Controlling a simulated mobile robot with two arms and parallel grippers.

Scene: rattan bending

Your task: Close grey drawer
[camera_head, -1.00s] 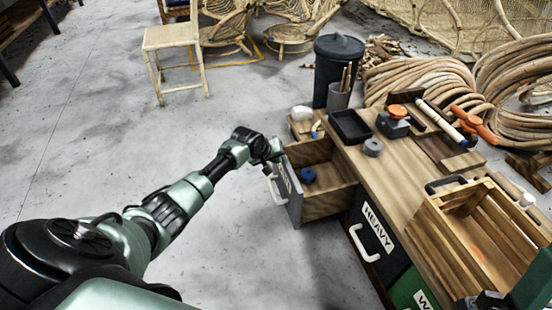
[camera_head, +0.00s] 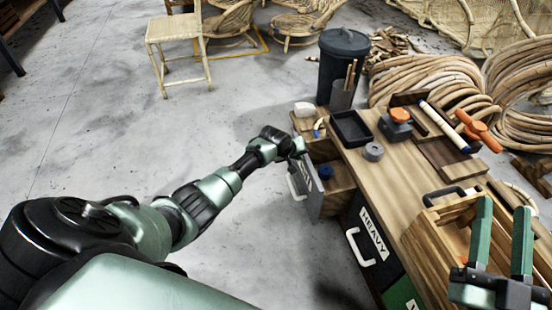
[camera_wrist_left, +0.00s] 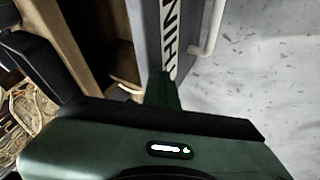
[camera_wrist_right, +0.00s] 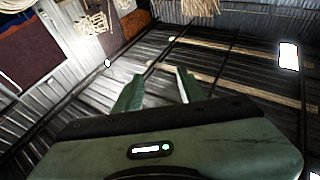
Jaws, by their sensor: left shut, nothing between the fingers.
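The grey drawer (camera_head: 310,190) is partly open at the far end of the wooden workbench. My left gripper (camera_head: 301,153) is at the top edge of the grey front. In the left wrist view, its shut fingers (camera_wrist_left: 161,88) are against or very close to the grey panel (camera_wrist_left: 180,12). My right gripper (camera_head: 500,232) is open and empty over the wooden crate.
A closed drawer labelled HEAVY (camera_head: 372,240) is beside the grey one. The bench top (camera_head: 392,165) holds a black tray (camera_head: 351,129), a grey roll (camera_head: 373,151), tools and a wooden crate (camera_head: 425,245). A dark bin (camera_head: 338,75) stands behind. Floor to the left is clear.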

